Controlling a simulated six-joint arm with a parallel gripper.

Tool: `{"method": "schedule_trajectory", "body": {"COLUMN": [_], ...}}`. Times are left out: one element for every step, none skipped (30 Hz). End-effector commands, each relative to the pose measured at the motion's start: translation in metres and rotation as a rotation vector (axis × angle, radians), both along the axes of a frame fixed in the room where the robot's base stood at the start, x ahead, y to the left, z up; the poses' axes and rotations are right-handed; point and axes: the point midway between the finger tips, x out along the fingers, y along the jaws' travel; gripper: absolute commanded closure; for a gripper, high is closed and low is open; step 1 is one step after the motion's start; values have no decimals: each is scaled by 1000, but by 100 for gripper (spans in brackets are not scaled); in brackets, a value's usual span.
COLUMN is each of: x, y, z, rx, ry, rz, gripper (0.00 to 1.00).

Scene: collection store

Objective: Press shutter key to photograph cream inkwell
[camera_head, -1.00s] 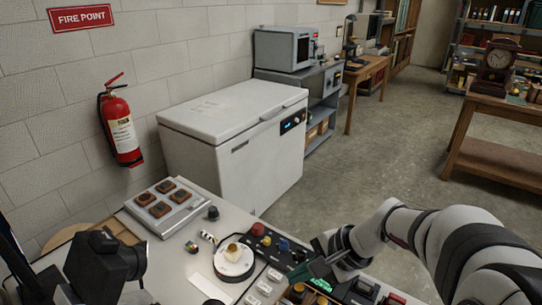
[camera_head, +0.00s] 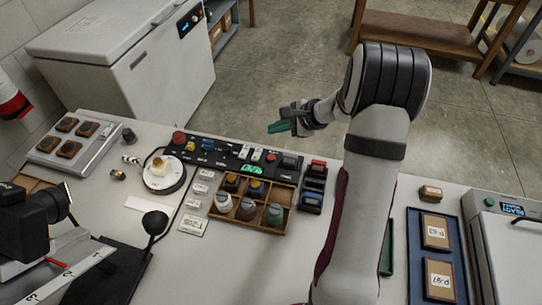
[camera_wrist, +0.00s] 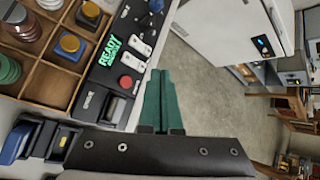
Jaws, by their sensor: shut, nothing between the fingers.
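The cream inkwell (camera_head: 160,163) sits on a round white turntable (camera_head: 152,183) with a dark rim. A black camera (camera_head: 32,222) at the left faces it. Behind the tray runs a dark control panel (camera_head: 232,156) with coloured knobs, white switches, a red button (camera_head: 271,157) and a lit green display, which reads READY in the wrist view (camera_wrist: 110,47). I cannot read which control is the shutter key. My gripper (camera_head: 272,128) has green fingers, shut and empty, above and beyond the panel's back edge. In the wrist view its fingertips (camera_wrist: 160,76) are right of the red button (camera_wrist: 125,82), apart from it.
A wooden compartment tray (camera_head: 238,229) with several jars stands in front of the panel. Red and blue stampers (camera_head: 313,182) stand to its right. A black lamp-like head (camera_head: 155,222) rises before the turntable. A white chest freezer (camera_head: 130,60) stands behind the table. A blue tray (camera_head: 414,240) lies right of my arm.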

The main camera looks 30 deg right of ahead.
Motion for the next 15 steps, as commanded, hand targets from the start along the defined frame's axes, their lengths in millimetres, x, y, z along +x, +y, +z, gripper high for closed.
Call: {"method": "schedule_trajectory", "body": {"x": [0,0,0,0,-1,-1,-1,-1,-1,-1,-1,-1,-1,-1,-1], "y": [0,0,0,0,1,1,1,1,1,1,1,1,1,1,1], "z": [-3,-5,-10,-14,-18,-24,-29,-33,-39,-44,-48,-54,-59,-62,-67], "rx": [2,2,1,2,2,2,3,3,3,3,3,2,2,1,3], "ry": [1,2,3,3,4,4,4,4,4,4,4,4,4,4,4], "rz": [0,0,1,0,-1,1,0,1,0,0,1,1,1,1,1], "gripper": [100,100,100,100,100,100,100,100,100,100,100,100,100,100,100]}}
